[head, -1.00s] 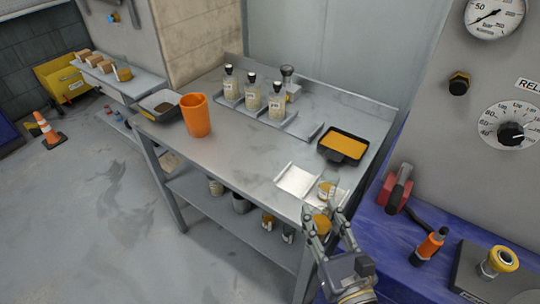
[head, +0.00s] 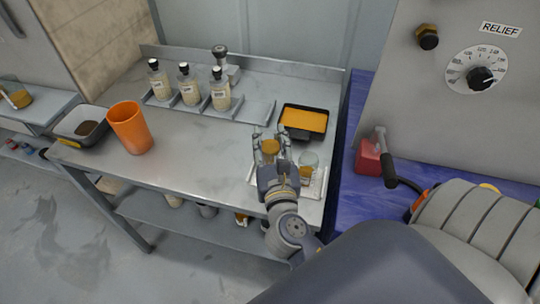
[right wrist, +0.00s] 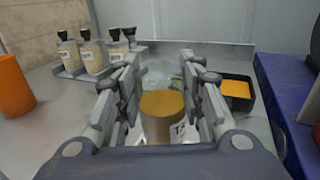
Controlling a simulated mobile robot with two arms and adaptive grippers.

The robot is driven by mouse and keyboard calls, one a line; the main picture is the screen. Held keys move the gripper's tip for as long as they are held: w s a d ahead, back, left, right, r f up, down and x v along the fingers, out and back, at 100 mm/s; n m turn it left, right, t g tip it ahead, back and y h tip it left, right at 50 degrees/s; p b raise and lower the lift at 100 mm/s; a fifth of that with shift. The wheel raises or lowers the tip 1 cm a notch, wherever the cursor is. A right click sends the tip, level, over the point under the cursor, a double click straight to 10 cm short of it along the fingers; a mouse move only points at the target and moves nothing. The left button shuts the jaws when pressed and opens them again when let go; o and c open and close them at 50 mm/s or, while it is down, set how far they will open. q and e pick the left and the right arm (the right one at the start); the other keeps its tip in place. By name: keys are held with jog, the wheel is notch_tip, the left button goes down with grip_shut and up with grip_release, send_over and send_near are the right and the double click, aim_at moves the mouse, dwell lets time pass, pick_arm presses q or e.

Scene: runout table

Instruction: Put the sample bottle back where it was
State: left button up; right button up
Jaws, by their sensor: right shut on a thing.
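My right gripper (head: 268,140) is shut on a small sample bottle with a gold top (head: 270,148). In the right wrist view the bottle (right wrist: 162,118) stands roughly upright between the two fingers, with a white label on its side. The gripper is over the right front part of the steel table. A white tray (head: 316,186) lies there, partly hidden by my gripper, and a second clear jar with amber contents (head: 308,166) stands on its right part. I cannot tell whether the held bottle touches the tray. My left gripper is not in view.
A rack holds three black-capped bottles (head: 188,84), with an empty place (head: 255,111) at its right. A black pan of orange stuff (head: 304,121) lies behind my gripper. An orange cup (head: 130,127) and dark tray (head: 84,124) stand left. The table's middle is clear.

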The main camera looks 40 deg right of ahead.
aim_at(271, 161)
notch_tip(271, 161, down, 5)
jog(key=shift+r+b, duration=0.15)
jog(key=shift+b, duration=0.5)
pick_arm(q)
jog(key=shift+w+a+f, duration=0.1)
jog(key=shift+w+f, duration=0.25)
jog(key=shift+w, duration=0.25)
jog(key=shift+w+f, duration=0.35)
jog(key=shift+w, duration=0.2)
pick_arm(e)
jog(key=shift+w, duration=0.1)
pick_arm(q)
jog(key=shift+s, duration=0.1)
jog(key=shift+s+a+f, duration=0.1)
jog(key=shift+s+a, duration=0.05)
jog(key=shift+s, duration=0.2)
pick_arm(e)
jog(key=o, duration=1.1)
jog(key=b+v, duration=0.3)
jog(key=v, duration=0.8)
jog(key=shift+s+a, duration=0.1)
jog(key=shift+s, duration=0.1)
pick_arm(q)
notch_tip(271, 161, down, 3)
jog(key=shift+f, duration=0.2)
pick_arm(e)
jog(key=shift+s+a, duration=0.15)
jog(key=shift+s, duration=0.2)
